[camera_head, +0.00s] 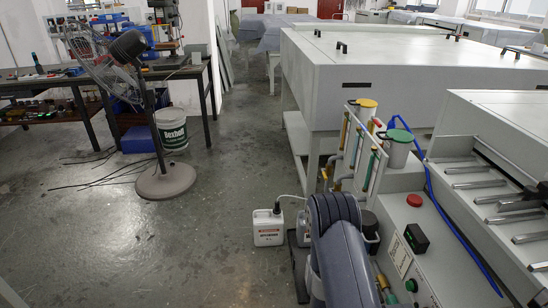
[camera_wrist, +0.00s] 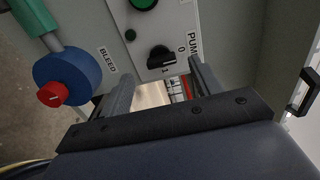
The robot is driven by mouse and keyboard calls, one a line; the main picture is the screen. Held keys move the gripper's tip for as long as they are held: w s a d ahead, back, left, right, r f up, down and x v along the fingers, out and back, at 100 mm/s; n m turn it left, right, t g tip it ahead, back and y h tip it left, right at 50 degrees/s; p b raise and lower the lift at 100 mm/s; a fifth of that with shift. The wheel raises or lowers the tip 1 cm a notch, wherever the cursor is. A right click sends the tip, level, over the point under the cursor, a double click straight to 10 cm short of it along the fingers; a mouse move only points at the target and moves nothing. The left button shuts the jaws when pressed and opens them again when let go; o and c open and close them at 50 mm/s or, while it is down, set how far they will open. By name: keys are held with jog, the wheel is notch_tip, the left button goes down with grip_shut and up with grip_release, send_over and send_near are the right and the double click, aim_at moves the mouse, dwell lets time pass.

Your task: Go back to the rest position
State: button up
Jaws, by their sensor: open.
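My gripper (camera_wrist: 160,78) shows in the wrist view with its two grey fingers apart and nothing between them. It faces a light panel with a black rotary knob (camera_wrist: 161,56) marked PUMP, 0 and 1. The knob lies just beyond the fingertips, with no clear contact; I cannot tell which mark it points to. In the head view my blue-grey arm rises at the bottom centre beside the plate processor (camera_head: 405,262), and I cannot make out the gripper there.
A blue valve with a red knob (camera_wrist: 52,94) is left of the fingers, near a BLEED label. A black handle (camera_wrist: 300,92) is at the right. A white jug (camera_head: 268,230) stands on the floor. A fan (camera_head: 166,180) stands at the left; open floor lies between.

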jog(key=shift+w+d, duration=0.2)
jog(key=shift+d, duration=2.4)
jog(key=a, duration=1.1)
jog(key=d+m+b, duration=1)
jog(key=d+m, duration=0.1)
jog(key=m, duration=0.6)
jog(key=shift+s+r, duration=0.2)
jog(key=shift+s, duration=0.15)
